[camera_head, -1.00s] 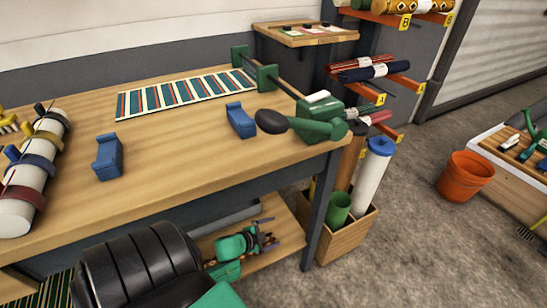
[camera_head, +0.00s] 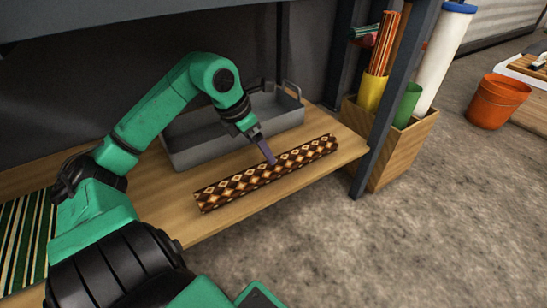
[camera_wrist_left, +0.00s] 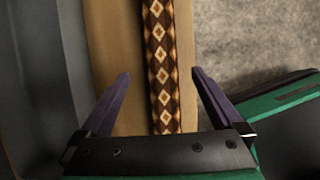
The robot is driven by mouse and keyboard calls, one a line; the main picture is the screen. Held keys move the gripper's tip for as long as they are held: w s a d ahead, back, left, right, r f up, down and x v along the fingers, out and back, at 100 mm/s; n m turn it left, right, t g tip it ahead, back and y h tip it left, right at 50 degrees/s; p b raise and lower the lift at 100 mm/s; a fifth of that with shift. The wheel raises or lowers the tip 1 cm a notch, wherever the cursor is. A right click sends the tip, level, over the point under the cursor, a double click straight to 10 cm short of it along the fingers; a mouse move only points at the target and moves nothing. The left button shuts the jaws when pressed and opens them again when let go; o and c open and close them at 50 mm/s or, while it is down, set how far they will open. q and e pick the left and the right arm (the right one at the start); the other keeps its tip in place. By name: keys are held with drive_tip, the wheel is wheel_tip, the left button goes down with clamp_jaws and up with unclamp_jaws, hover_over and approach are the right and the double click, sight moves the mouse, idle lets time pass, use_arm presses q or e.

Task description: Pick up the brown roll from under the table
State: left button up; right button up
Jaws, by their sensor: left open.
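The brown roll (camera_head: 230,186), patterned with cream and orange diamonds, lies lengthwise along the front of the low wooden shelf under the table. My left gripper (camera_head: 268,153) is above the roll near its middle, pointing down. In the left wrist view the two purple fingers of the gripper (camera_wrist_left: 160,78) are wide apart, one on each side of the roll (camera_wrist_left: 162,55). The roll is not gripped, and I cannot tell how far above it the fingertips are. My right gripper is not in view.
A grey metal tray (camera_head: 195,157) with raised handles stands on the shelf (camera_head: 345,147) behind the roll. A dark table leg (camera_head: 390,110) and a wooden crate of rolls (camera_head: 405,155) are at the right. A striped rug (camera_head: 22,235) lies at the left. The floor in front is clear.

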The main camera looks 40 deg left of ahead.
sight(274, 167)
use_arm(q)
drive_tip(key=b+x, duration=0.5)
drive_tip(key=x, duration=0.5)
drive_tip(key=shift+d+f, duration=0.1)
drive_tip(key=shift+f, duration=0.25)
drive_tip(key=shift+c, duration=0.6)
drive_tip(key=shift+r, duration=0.1)
clamp_jaws()
